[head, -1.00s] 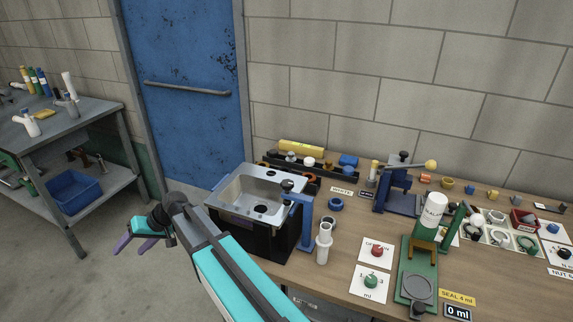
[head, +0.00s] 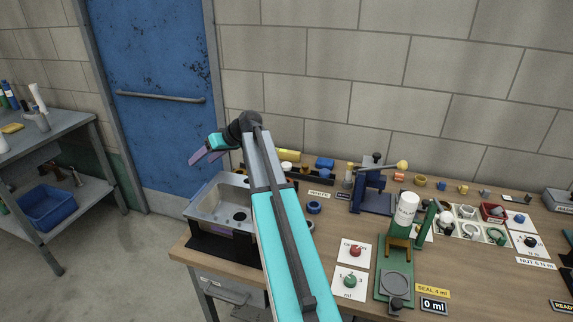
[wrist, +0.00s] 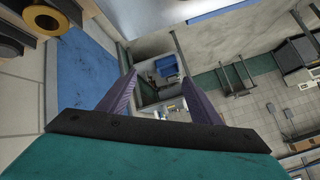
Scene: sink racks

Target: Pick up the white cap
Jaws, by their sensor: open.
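A small white round piece that looks like the white cap (head: 286,166) sits on the dark rack behind the sink, partly beside my arm in the head view. It is too small to make out clearly. My gripper (head: 204,157) has purple fingers spread apart, with nothing between them. It is up in the air left of the rack, in front of the blue door and above the sink's back left. In the wrist view my gripper (wrist: 158,88) points out over the room, and the white cap cannot be made out there.
The metal sink (head: 207,203) is partly hidden by my arm. A yellow cylinder (head: 289,155), a blue block (head: 324,163) and a blue press (head: 372,192) stand along the back. The air left of the bench is free.

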